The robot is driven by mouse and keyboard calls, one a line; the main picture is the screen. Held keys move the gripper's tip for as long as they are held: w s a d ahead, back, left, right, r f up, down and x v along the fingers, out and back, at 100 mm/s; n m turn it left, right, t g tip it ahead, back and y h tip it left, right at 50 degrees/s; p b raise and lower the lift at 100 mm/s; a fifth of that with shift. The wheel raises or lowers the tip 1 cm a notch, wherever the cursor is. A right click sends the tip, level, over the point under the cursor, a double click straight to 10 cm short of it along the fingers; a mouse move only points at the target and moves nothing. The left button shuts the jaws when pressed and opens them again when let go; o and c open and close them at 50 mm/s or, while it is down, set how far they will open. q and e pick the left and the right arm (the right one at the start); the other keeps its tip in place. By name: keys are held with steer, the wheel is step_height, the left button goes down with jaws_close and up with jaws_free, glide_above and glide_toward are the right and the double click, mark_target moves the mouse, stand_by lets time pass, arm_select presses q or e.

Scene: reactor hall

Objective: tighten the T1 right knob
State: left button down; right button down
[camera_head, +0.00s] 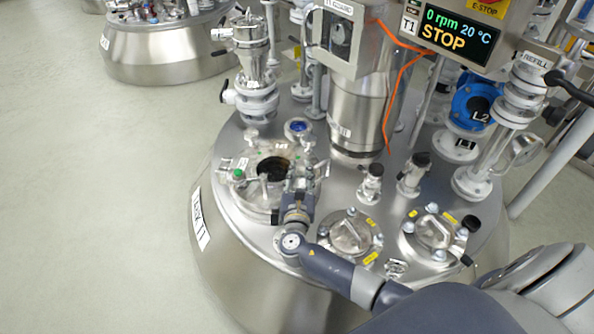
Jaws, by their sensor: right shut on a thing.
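The steel vessel marked Tank T1 (232,262) fills the middle of the view. On its top is a round hatch (243,197) with a dark opening or glass in its centre. A knob with a green top (238,174) stands at the hatch's left edge. My right gripper (305,172) is at the hatch's right edge, its arm coming in from the lower right. It is shut at the place of the right knob, which the fingers mostly hide. I cannot tell how far the knob is turned. My left gripper is not in view.
A steel motor column (356,115) and a valve stack (256,85) stand behind the hatch. Two smaller round covers (349,232) (432,232) lie right of my gripper. The T1 display (456,32) reads 0 rpm, 20 °C, STOP. An orange cable (394,85) hangs near the column. Open floor lies left.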

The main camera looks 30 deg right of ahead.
steer(key=shift+s+d+f+m+g+h, duration=0.1)
steer(key=shift+s+d+m+g+h, duration=0.1)
steer(key=shift+m+g+h, duration=0.55)
steer(key=shift+s+d+f+m+g+h, duration=0.1)
steer(key=shift+s+m+g+h, duration=0.1)
steer(key=shift+m+g+h, duration=0.55)
steer(key=shift+r+h, duration=0.1)
steer(key=shift+h, duration=0.2)
steer(key=c, duration=1.3)
jaws_free()
steer(key=shift+r, duration=0.15)
steer(key=v, duration=1.2)
steer(key=shift+s, duration=0.1)
